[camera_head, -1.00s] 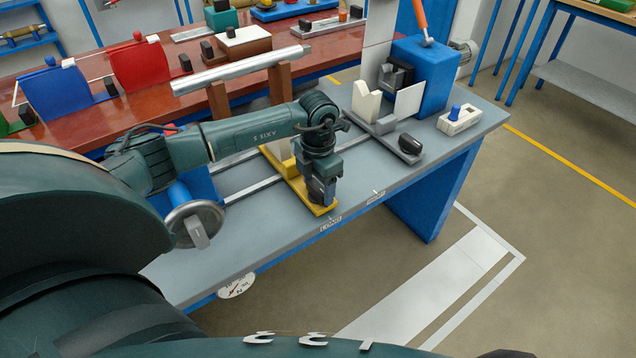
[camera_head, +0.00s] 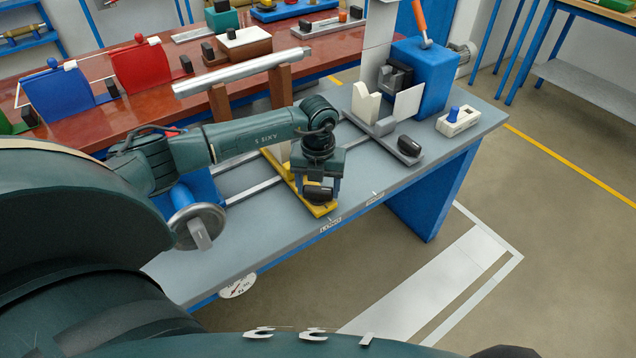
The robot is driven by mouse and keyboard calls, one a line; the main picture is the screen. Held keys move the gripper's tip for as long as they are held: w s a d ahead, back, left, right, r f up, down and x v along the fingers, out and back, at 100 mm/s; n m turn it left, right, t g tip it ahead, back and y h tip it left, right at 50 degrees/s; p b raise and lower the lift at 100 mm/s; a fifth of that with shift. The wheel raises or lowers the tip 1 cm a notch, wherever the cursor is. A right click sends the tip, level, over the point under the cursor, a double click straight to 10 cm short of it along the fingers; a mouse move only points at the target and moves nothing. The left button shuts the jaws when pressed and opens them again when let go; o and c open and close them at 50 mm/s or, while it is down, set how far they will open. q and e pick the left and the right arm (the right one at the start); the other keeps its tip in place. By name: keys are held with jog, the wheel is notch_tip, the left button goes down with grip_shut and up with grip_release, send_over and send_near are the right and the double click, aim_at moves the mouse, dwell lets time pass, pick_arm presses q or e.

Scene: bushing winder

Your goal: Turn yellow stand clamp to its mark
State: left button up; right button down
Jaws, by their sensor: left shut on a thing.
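The yellow stand (camera_head: 317,209) sits across the rails of the grey bench, its front end near the bench's front edge. My left gripper (camera_head: 319,184) points down over that front end and is shut on the yellow stand clamp (camera_head: 319,194), a dark knob. The gripper hides part of the clamp, so its exact angle to any mark is hard to tell. Small white labels with tick lines, one label (camera_head: 331,223) just in front of the stand and another label (camera_head: 374,199) further right, lie along the bench edge. My right gripper is not in view.
A grey stand with a similar dark knob (camera_head: 409,146) is to the right on the rails. A handwheel (camera_head: 198,228) is at left. A blue block with an orange lever (camera_head: 424,72) and a small white box with a blue knob (camera_head: 457,121) stand at right.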

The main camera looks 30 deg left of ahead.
aim_at(318, 188)
pick_arm(q)
jog(key=n+p, duration=0.1)
jog(key=n, duration=0.3)
jog(key=shift+r+n, duration=0.15)
jog(key=shift+n, duration=0.15)
jog(key=shift+n+p, duration=0.85)
jog(key=shift+n, duration=1.05)
jog(key=o, duration=1)
notch_tip(318, 188, up, 13)
jog(key=shift+b, duration=0.5)
